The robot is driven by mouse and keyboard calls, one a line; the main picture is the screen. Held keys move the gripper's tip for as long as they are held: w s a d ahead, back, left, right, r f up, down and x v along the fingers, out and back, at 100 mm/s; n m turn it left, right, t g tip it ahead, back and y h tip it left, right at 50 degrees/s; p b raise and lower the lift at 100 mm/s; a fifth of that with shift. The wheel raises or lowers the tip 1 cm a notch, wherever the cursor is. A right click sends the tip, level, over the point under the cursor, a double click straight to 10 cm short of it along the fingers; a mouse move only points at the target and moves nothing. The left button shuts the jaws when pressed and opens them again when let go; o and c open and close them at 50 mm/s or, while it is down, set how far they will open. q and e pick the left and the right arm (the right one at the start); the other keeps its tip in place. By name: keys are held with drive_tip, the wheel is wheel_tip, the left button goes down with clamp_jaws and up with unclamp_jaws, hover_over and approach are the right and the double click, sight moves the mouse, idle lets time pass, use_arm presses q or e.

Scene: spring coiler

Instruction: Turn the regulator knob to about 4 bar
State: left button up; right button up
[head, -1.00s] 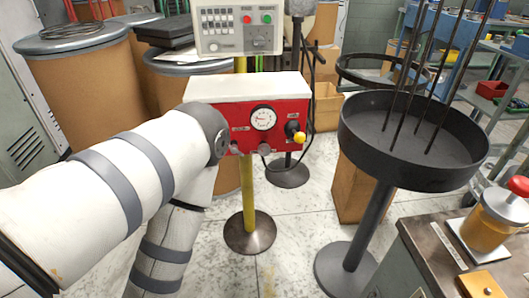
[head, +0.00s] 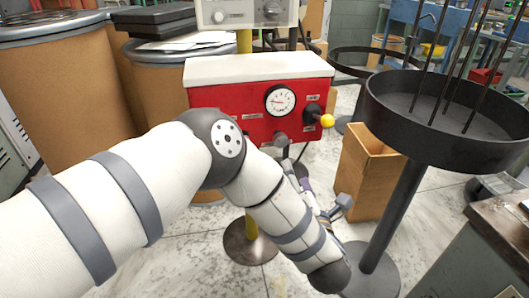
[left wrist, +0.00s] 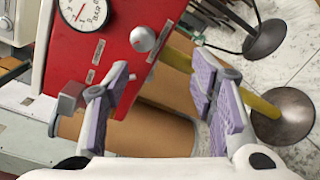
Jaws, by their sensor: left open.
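The red regulator panel (head: 230,98) has a round white gauge (head: 280,100); its numbers are too small to read. The grey round knob (head: 280,138) sits below the gauge. In the left wrist view, the knob (left wrist: 143,38) and part of the gauge (left wrist: 85,13) show on the red panel (left wrist: 115,45). A black fitting with a yellow ball (head: 327,121) is at the panel's right. My left gripper (head: 312,188) is below the panel, partly hidden by my forearm. Its purple-padded fingers (left wrist: 168,78) are apart and empty, with the knob beyond them. My right gripper is not in view.
A black round tray with upright rods (head: 440,105) stands on a post at right. A cardboard box (head: 367,175) is on the floor between panel and tray. Brown drums (head: 60,95) stand behind at left. A grey control box (head: 245,13) is above the panel.

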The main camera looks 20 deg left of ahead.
sight(281, 142)
use_arm(q)
drive_tip(key=w+a, duration=0.2)
drive_tip(key=w, duration=0.1)
drive_tip(key=w+a+r+n+y, duration=0.1)
drive_tip(key=w+a, duration=0.1)
drive_tip(key=w, duration=0.2)
drive_tip(key=w+a+r+n+b, duration=0.1)
drive_tip(key=w+a, duration=0.2)
drive_tip(key=shift+w+a, duration=0.1)
drive_tip(key=shift+w, duration=0.2)
drive_tip(key=shift+c, duration=0.6)
drive_tip(key=c, duration=1.1)
